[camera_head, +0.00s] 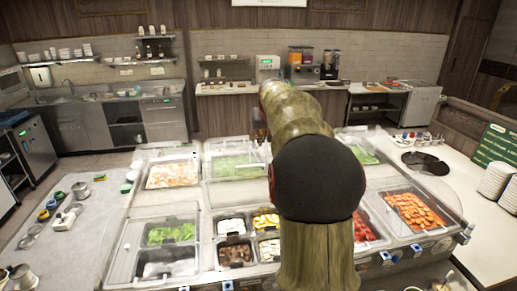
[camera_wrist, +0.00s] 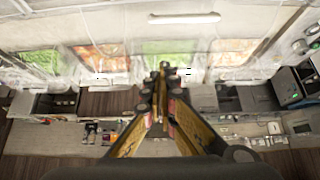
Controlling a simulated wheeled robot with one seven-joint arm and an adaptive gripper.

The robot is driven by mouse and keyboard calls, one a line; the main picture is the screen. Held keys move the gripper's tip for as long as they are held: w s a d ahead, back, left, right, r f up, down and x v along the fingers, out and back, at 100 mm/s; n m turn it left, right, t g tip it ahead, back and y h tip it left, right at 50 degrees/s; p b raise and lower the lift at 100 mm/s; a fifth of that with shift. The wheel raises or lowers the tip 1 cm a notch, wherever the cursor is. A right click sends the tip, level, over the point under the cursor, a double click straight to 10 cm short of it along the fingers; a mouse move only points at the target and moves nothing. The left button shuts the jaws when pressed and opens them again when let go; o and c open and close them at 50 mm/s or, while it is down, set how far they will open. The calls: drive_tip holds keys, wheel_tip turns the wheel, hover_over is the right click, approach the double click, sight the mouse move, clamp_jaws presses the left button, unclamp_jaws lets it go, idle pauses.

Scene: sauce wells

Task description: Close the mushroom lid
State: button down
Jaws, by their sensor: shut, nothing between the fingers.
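In the head view, dark brown pieces that look like mushrooms (camera_head: 235,252) lie in a small pan of the front middle well, beside pans of yellow and pale food. I cannot tell which clear lid is the mushroom lid; several clear panels stand over the counter. In the wrist view, a pale handle bar (camera_wrist: 185,18) lies on a clear panel at the top. My gripper (camera_wrist: 163,68) is shut and empty, with its tips apart from that bar in the picture. In the head view my arm hides the gripper and the counter's middle.
The serving counter also holds a green-filled well (camera_head: 171,234), an orange-filled well (camera_head: 413,211) and a back well (camera_head: 172,174). A side table (camera_head: 90,225) on the left carries small jars. Plates (camera_head: 496,180) stand on the right counter. Open floor lies behind the counter.

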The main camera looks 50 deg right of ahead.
drive_tip(key=p, duration=0.2)
hover_over(260, 171)
drive_tip(key=w+d, duration=0.3)
wheel_tip(260, 171, down, 8)
drive_tip(key=shift+a+r, duration=0.15)
drive_tip(key=shift+s+a+f, duration=0.2)
drive_tip(key=shift+s+a, duration=0.8)
drive_tip(key=shift+s, duration=0.2)
drive_tip(key=shift+s+a, duration=0.2)
drive_tip(key=shift+s, duration=0.05)
drive_tip(key=shift+f, duration=0.3)
drive_tip(key=shift+s+a, duration=0.1)
